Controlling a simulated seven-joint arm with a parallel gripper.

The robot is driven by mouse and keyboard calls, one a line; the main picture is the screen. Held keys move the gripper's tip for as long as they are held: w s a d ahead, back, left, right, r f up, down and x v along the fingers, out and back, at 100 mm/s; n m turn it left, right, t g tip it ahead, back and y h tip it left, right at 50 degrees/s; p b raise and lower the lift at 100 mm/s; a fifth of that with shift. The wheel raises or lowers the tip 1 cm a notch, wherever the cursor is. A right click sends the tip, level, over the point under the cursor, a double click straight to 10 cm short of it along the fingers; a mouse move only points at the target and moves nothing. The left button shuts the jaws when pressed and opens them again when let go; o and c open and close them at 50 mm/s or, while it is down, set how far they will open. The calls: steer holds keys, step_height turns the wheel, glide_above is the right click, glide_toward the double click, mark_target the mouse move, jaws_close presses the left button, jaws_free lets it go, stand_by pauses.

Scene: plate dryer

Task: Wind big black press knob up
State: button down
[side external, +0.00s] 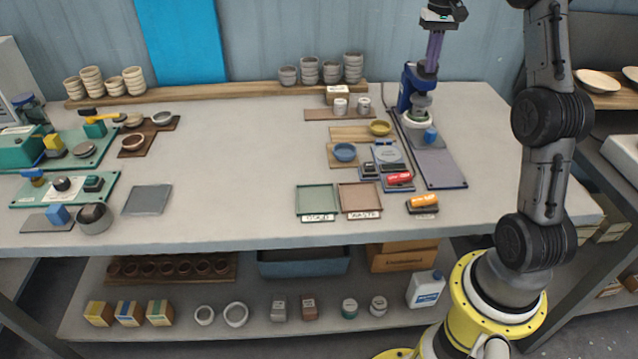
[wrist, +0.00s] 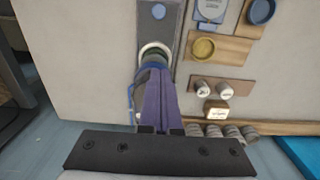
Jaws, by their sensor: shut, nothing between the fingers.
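A grey base plate (side external: 440,168) extends in front of the press. Beside it are a scale (side external: 389,155), a yellow bowl (side external: 380,128) and a blue bowl (side external: 344,152). Stacked cups (side external: 353,67) stand on the back shelf. The table's centre is clear.

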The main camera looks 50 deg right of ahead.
steer(key=shift+s+d, duration=0.4)
steer(key=shift+d, duration=0.1)
stand_by(0.3)
steer(key=shift+s+a, duration=0.1)
step_height(320, 180, up, 6)
steer(key=shift+s+a, duration=0.2)
steer(key=shift+s, duration=0.05)
stand_by(0.6)
